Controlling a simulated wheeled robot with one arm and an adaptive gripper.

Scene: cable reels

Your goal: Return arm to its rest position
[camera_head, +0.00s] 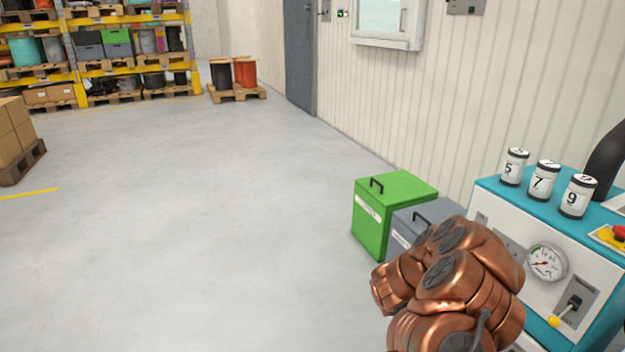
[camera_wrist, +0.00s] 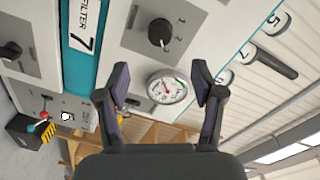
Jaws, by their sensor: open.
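My gripper (camera_wrist: 162,84) shows in the wrist view with its two dark fingers spread wide and nothing between them. A round pressure gauge (camera_wrist: 167,90) on the machine panel appears behind the gap, apart from the fingers. In the head view my copper arm is folded at the lower right, in front of the machine (camera_head: 512,205). The gripper itself cannot be made out there.
Canisters marked 5 (camera_head: 514,168), 7 (camera_head: 543,181) and 9 (camera_head: 578,197) stand on the machine's teal top. A green bin (camera_head: 371,221) and a grey bin (camera_head: 400,238) stand beside it, close to my arm. The floor (camera_head: 200,220) left of them is clear.

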